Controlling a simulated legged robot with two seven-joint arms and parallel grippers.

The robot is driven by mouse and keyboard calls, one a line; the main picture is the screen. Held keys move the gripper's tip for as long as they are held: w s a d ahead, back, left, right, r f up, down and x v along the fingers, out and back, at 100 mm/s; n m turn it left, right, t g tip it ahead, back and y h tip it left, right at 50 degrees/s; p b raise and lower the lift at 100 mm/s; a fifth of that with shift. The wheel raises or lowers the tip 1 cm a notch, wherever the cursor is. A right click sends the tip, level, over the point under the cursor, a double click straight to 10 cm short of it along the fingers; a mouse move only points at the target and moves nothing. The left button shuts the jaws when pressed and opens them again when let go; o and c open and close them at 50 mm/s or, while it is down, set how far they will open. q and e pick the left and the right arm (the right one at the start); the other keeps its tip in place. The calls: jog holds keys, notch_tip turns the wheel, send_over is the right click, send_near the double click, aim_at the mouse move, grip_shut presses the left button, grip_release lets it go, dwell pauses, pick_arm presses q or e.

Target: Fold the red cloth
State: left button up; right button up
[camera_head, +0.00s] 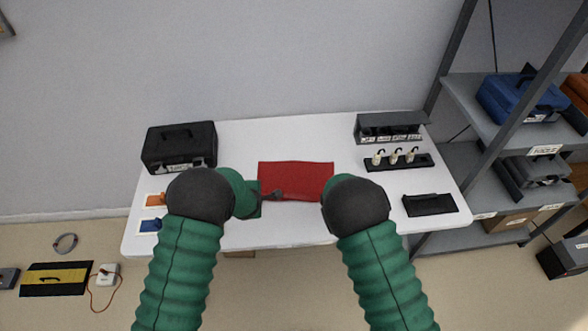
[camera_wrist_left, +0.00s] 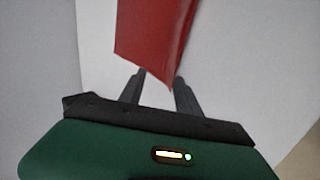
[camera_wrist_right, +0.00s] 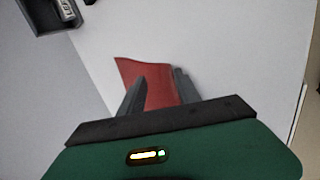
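The red cloth (camera_head: 297,174) lies on the white table as a roughly rectangular piece, wider than deep. My left gripper (camera_head: 280,194) is over its near left part; in the left wrist view the fingers (camera_wrist_left: 160,74) are spread, with a cloth corner (camera_wrist_left: 155,35) at their tips. Whether they touch it I cannot tell. My right gripper is hidden behind my right arm in the head view. In the right wrist view its fingers (camera_wrist_right: 160,75) are spread with part of the cloth (camera_wrist_right: 158,88) showing between them; contact is unclear.
The white table (camera_head: 260,135) holds a black case (camera_head: 180,145) at back left, a grey rack (camera_head: 390,127) at back right, a black holder with white pieces (camera_head: 398,160) and a black tray (camera_head: 430,204) at right. Orange and blue pieces lie front left. A shelf (camera_head: 520,125) stands at right.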

pick_arm(q)
jog(key=shift+s+r, duration=0.1)
jog(key=shift+r, duration=0.3)
pick_arm(e)
jog(key=shift+s+r, duration=0.1)
jog(key=shift+r, duration=0.3)
pick_arm(q)
jog(key=v, duration=1)
jog(key=shift+w+r, duration=0.15)
jog(key=shift+w, duration=0.15)
pick_arm(e)
jog(key=v, duration=1)
jog(key=shift+w+r, duration=0.15)
jog(key=shift+w, duration=0.15)
pick_arm(q)
jog(key=shift+w, duration=0.1)
pick_arm(e)
jog(key=shift+w, duration=0.1)
